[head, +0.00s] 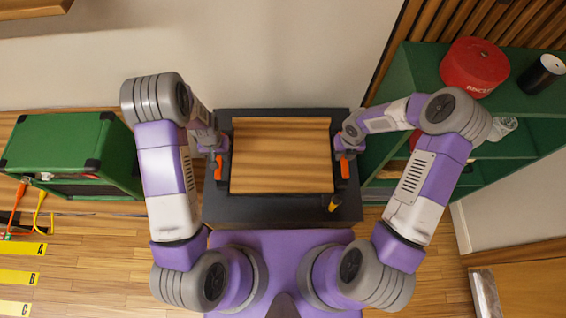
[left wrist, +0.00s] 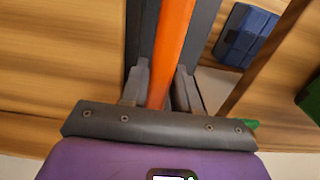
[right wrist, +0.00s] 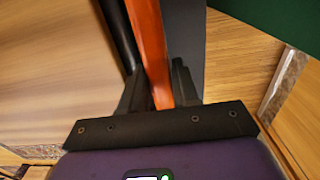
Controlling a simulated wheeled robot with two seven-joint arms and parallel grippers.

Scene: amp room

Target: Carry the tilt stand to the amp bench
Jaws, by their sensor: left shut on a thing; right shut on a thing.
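The tilt stand (head: 280,155) is a wood-topped panel with an orange grip bar on each side, in front of me in the head view. Its left bar (left wrist: 171,45) runs between the fingers of my left gripper (head: 219,164), which is shut on it. Its right bar (right wrist: 150,45) runs between the fingers of my right gripper (head: 345,164), which is shut on it. Below the panel shows a dark flat surface (head: 265,210), perhaps the amp bench. I cannot tell whether the stand touches it.
A yellow-and-black item (head: 334,203) is at the dark surface's near right. A green amp cabinet (head: 65,142) with cables stands left. Green shelves (head: 415,65) with a red drum-like case (head: 474,67) and a dark can (head: 541,74) stand right. A wall lies behind. Yellow lettered strips mark the floor.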

